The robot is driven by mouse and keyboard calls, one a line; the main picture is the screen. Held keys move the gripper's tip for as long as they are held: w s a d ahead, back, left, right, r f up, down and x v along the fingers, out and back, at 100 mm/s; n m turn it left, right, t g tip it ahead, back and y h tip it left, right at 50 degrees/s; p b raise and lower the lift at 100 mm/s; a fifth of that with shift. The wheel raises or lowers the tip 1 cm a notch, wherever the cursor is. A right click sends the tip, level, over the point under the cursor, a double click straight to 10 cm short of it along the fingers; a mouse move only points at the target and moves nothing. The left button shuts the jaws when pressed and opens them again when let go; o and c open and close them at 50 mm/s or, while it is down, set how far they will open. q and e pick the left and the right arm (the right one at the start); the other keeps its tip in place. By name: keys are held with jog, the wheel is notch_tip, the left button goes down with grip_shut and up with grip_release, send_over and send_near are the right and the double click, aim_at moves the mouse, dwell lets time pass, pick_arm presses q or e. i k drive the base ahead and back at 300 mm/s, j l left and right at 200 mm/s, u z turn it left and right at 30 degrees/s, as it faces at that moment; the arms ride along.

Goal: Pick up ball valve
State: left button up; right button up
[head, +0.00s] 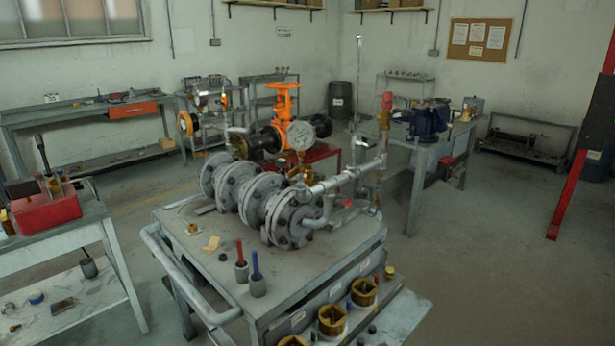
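The metal cart (195,233) in front of me carries a grey flanged pipe assembly (265,200) with a thin pipe running to the right. A small red-topped fitting (386,108) sits on an upright pipe at the right. I cannot tell for certain which of these parts is the ball valve. Neither of my grippers is in view.
A red-handled tool (241,255) and a blue-handled tool (257,272) stand in cups on the cart. Yellow cups (363,292) line its front right. A bench with a red box (48,209) is at left, a vise (428,120) behind right.

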aim_at(309, 175)
jog(key=k, duration=0.45)
jog(key=k+u, duration=0.25)
jog(key=u, duration=0.15)
jog(key=k+j+u, duration=0.15)
jog(key=k+u, duration=0.2)
jog(key=k+j+u, duration=0.15)
jog(key=u, duration=0.25)
jog(key=i+l+u, duration=0.15)
jog(key=l+u, duration=0.25)
jog(key=l, duration=0.15)
jog(key=l+u, duration=0.4)
jog(key=l, duration=0.2)
jog(key=l+u, duration=0.4)
jog(key=l, duration=1.2)
jog(key=k+l, duration=0.15)
jog(key=l, duration=1.75)
jog(key=k+l, duration=0.15)
jog(key=l, duration=0.8)
